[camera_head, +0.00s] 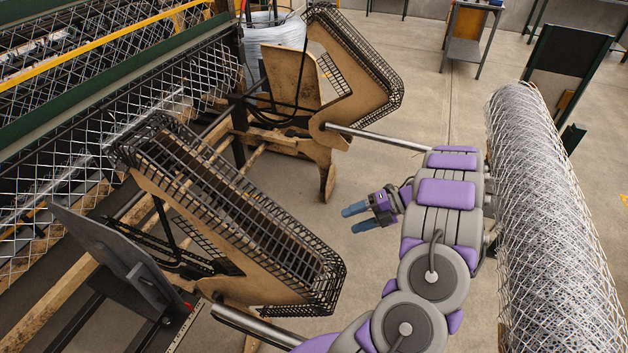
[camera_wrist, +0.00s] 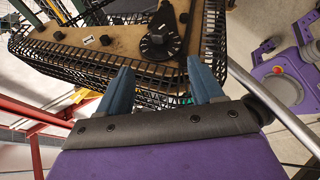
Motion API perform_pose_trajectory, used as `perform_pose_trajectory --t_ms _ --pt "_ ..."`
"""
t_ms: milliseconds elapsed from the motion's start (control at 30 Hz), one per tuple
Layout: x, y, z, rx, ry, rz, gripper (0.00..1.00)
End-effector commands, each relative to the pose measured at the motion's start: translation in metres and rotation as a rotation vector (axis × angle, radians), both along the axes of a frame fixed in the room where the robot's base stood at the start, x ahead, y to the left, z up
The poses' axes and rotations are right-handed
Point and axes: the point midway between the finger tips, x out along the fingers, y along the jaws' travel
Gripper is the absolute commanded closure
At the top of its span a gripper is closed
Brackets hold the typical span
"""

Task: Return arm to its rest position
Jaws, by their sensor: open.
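My gripper (camera_head: 362,217), with blue fingers, is open and empty in the head view, at the end of my purple and grey arm. It points left toward the weaving machine and is held above open floor. In the wrist view my gripper (camera_wrist: 162,92) shows its two blue fingers apart with nothing between them. A wooden machine panel with a black dial (camera_wrist: 158,42) and black wire mesh lies beyond the fingertips. I cannot tell the exact distance to it.
Mesh-covered wooden guards (camera_head: 235,215) stand at left, another guard (camera_head: 362,65) behind. A metal bar (camera_head: 375,138) reaches toward my arm. Floor (camera_head: 440,100) is clear behind my arm.

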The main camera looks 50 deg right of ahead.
Motion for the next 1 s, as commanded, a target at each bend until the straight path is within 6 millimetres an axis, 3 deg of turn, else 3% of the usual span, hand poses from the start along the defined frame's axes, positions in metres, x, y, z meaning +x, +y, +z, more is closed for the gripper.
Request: perform_pose_trajectory --t_ms 267,367,467,700,900,1000 --pt "0.004 -0.002 0.001 -0.008 0.002 -0.006 0.34" --pt "0.024 -0.011 0.007 -0.05 0.017 -0.046 0.34" --pt "0.063 -0.029 0.021 -0.129 0.04 -0.141 0.34" --pt "0.175 -0.077 0.095 -0.332 0.058 -0.508 0.34" --pt "0.232 -0.088 0.174 -0.383 0.032 -0.857 0.34" --pt "0.245 -0.081 0.21 -0.361 0.021 -1.032 0.34"
